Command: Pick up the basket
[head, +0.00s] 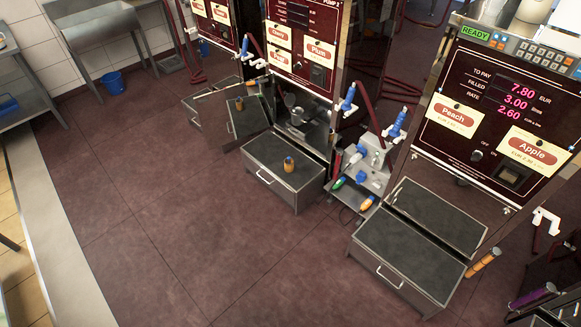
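No basket can be made out for certain in the head view. A blue container (8,104), cut off by the left edge, sits on the lower shelf of a metal table and may be a basket. A blue bucket (112,82) stands on the floor at the back left. Neither of my grippers is in view.
Pump cabinets with a Peach and Apple panel (500,110) and a Cherry and Plum panel (300,55) stand at the right and centre. Grey drawer boxes (405,262) and (285,165) jut out before them. A small orange jar (289,164) stands on one. The dark floor (170,220) is clear.

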